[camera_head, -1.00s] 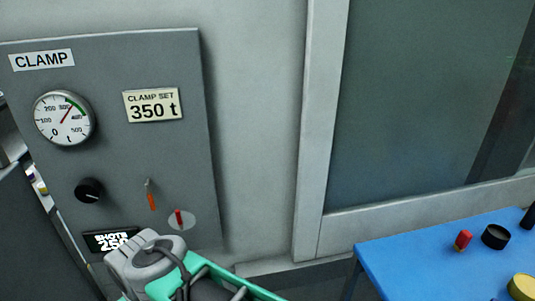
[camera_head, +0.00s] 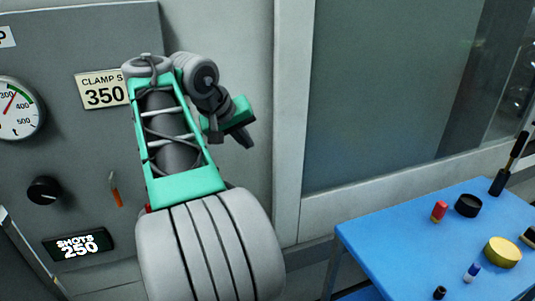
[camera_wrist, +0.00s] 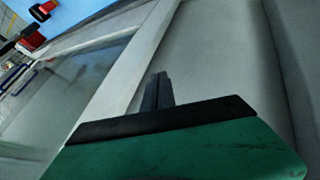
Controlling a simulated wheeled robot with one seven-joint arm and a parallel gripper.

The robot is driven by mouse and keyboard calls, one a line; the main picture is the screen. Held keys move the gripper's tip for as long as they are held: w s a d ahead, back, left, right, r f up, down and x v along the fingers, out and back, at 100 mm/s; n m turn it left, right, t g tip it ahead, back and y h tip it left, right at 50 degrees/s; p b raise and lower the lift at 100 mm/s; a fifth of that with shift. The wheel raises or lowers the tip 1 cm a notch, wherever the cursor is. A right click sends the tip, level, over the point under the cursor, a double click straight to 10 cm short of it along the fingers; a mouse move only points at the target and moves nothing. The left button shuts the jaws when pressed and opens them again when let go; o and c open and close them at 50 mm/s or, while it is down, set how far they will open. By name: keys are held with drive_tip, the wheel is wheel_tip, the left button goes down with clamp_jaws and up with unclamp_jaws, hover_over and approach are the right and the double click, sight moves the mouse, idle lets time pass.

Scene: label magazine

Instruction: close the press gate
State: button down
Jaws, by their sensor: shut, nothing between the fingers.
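A large glass panel (camera_head: 390,90) in a light grey frame (camera_head: 288,150) fills the right of the head view; it appears to be the press gate. Its glass also shows tilted at the left of the wrist view (camera_wrist: 70,90). I see no handle on it in the head view, and cannot tell how far open it is. My gripper (camera_head: 247,142) is raised in front of the plain grey wall strip, left of the frame. Its dark fingers show together and empty in the wrist view (camera_wrist: 158,90), apparently pointing along the grey surface.
The clamp control panel (camera_head: 60,140), with gauge, knob and shot counter, stands at left behind my arm. A blue table (camera_head: 390,240) stands at lower right before the glass, holding a red-capped item (camera_head: 439,211), a black ring (camera_head: 468,205) and a yellow tin (camera_head: 502,251).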

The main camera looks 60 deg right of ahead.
sight(274, 156)
drive_tip(key=s+d+f, duration=0.1)
drive_tip(key=d, duration=0.1)
drive_tip(key=d+f+b, duration=0.1)
drive_tip(key=d+f, duration=0.1)
drive_tip(key=s+d+f, duration=0.1)
drive_tip(key=d, duration=0.1)
drive_tip(key=shift+s+d+f+b, duration=0.1)
drive_tip(key=shift+s+f+b, duration=0.25)
drive_tip(key=shift+b, duration=0.05)
drive_tip(key=shift+d, duration=0.15)
